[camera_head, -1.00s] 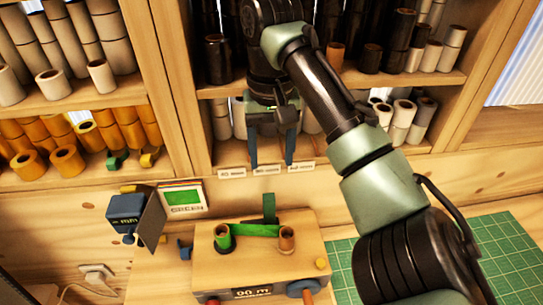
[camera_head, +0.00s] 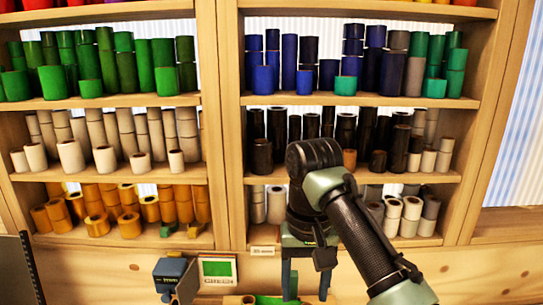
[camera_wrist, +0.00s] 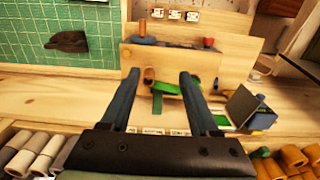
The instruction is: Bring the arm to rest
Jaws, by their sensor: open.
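My gripper (camera_head: 305,286) hangs fingers-down in front of the lower edge of the right shelf bay, with its fingertips near the bottom of the head view. Its two blue-grey fingers are apart with nothing between them. In the wrist view my gripper (camera_wrist: 160,75) also shows open and empty. Past the fingers is a wooden block machine (camera_wrist: 210,62) with a strip of green foil (camera_wrist: 192,98) on it. From the wrist view alone I cannot tell how far the fingers are from the machine.
The wooden shelf (camera_head: 350,101) holds many rolls, green, blue, black, beige and orange. My arm crosses in front of its right bay. A blue device (camera_head: 171,272) and a green-picture card (camera_head: 217,270) stand below the shelf.

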